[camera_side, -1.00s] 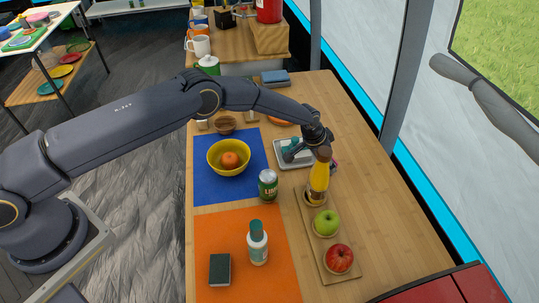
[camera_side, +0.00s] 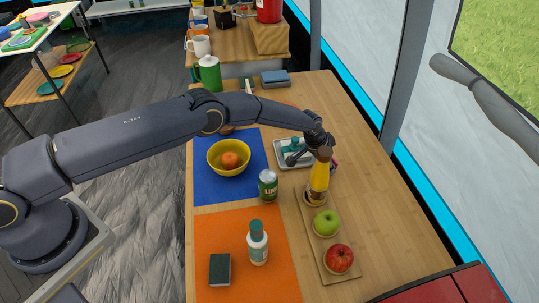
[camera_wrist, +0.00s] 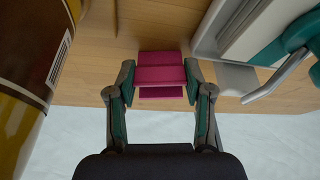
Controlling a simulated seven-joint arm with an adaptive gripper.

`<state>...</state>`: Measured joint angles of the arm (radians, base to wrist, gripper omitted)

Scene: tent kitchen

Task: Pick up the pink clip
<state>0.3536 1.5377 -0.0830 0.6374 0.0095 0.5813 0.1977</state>
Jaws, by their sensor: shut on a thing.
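The pink clip (camera_wrist: 161,74) is between the two fingers of my gripper (camera_wrist: 160,82) in the wrist view, with a finger against each side. My gripper is shut on it. In the side view only a small bit of the pink clip (camera_side: 335,165) shows, just right of the yellow-brown bottle (camera_side: 319,180). The bottle hides most of my gripper's fingers there. I cannot tell whether the clip still touches the table.
The bottle (camera_wrist: 38,70) stands close on the left in the wrist view. A light tray (camera_side: 288,163) with a teal-handled thing (camera_wrist: 290,50) lies on the other side. A wooden board (camera_side: 345,270) holds a green apple (camera_side: 327,223) and a red apple (camera_side: 339,258).

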